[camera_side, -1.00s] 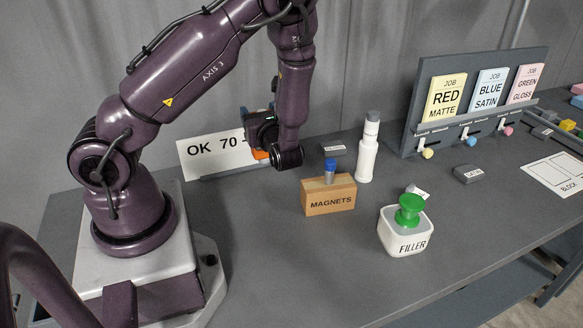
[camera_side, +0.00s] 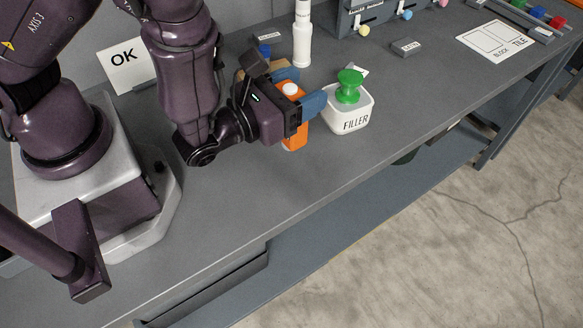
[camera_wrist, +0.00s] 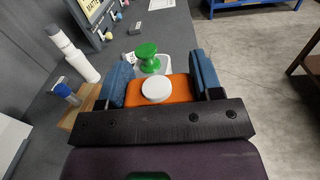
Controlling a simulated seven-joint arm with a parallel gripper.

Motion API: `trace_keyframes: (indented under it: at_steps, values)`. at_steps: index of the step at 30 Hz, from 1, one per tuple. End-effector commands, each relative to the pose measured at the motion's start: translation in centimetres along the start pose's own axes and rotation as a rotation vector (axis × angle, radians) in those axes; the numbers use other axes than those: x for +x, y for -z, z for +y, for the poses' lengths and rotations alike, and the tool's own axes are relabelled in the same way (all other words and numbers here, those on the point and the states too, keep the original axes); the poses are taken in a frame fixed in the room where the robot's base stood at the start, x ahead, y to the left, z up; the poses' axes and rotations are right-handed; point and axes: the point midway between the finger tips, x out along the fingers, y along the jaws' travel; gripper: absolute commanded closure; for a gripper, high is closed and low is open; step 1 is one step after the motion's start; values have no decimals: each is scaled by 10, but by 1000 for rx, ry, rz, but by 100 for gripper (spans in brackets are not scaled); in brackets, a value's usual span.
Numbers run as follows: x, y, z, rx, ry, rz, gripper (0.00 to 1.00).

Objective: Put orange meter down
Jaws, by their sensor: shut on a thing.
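The orange meter (camera_side: 294,130) is a small orange box with a white round knob, upright between the blue fingers of my gripper (camera_side: 302,106). My gripper is shut on it, near the front of the bench, just left of the white FILLER tub. In the wrist view the orange meter (camera_wrist: 176,90) fills the space between the two blue fingers (camera_wrist: 160,82). Its lower end looks close to the bench top; I cannot tell whether it touches.
The FILLER tub (camera_side: 350,118) with a green knob stands close to the right of my gripper. The wooden MAGNETS block (camera_side: 281,70) is partly hidden behind it, with a white bottle (camera_side: 302,40) beyond. The grey bench (camera_side: 225,205) is clear in front, up to its edge.

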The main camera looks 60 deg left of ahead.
Motion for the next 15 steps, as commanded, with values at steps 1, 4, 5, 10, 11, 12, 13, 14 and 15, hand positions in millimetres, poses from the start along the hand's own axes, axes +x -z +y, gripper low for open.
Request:
trace_keyframes:
  at_steps: [1,4,5,10,11,12,13,14,15]
  values:
    - [-1,0,-2,1,22,0,68]
    - [-1,7,-6,2,47,0,68]
    - [-1,10,-7,4,48,0,68]
    - [0,32,-6,4,45,0,68]
    - [0,34,-6,3,45,0,68]
    - [0,36,-6,1,45,-1,68]
    - [0,38,-6,1,44,-1,68]
    - [0,40,-6,1,44,0,68]
    - [0,44,-6,2,43,0,68]
